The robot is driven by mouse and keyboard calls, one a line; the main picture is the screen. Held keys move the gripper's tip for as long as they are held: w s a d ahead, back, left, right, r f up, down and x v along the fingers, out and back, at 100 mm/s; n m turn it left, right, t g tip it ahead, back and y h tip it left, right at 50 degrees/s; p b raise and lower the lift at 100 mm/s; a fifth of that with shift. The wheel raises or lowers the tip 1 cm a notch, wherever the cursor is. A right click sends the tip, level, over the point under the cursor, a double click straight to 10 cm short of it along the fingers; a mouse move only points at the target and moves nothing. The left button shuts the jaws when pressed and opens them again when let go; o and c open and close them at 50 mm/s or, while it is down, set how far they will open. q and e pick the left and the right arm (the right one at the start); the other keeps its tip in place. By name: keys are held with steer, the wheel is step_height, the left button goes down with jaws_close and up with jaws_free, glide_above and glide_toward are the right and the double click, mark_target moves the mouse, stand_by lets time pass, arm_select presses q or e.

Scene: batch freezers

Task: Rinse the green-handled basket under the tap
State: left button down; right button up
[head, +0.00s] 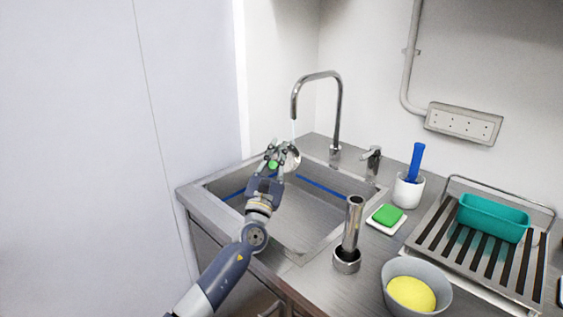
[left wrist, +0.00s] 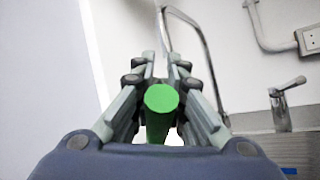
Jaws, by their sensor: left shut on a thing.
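My left gripper (head: 274,156) is over the sink (head: 306,213), shut on the green handle (left wrist: 161,98) of the basket. The round metal basket (head: 293,160) shows just past the fingers in the head view, under the spout of the tap (head: 341,108). A thin pale stream seems to run from the spout down to the basket. In the left wrist view the green handle end fills the space between the fingers, and the basket itself is mostly hidden. The tap's lever (head: 372,156) stands to the right of the spout. My right gripper is not in view.
Right of the sink are an upright metal tube (head: 353,222), a green sponge (head: 387,214), a white cup with a blue-handled tool (head: 408,191), a grey bowl (head: 439,296) with something yellow, and a drying rack (head: 424,245) with a teal bin (head: 494,217). A wall stands close at left.

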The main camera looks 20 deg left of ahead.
arm_select(q)
steer(key=s+d+p, duration=0.4)
steer(key=s, duration=0.3)
stand_by(0.5)
steer(key=shift+w, duration=0.1)
steer(key=shift+r, duration=0.1)
stand_by(0.9)
steer(key=s+d+r+p, duration=0.2)
steer(key=s+r+p, duration=0.2)
steer(key=p, duration=0.1)
steer(key=shift+s+d, duration=0.15)
steer(key=shift+d, duration=0.2)
stand_by(0.6)
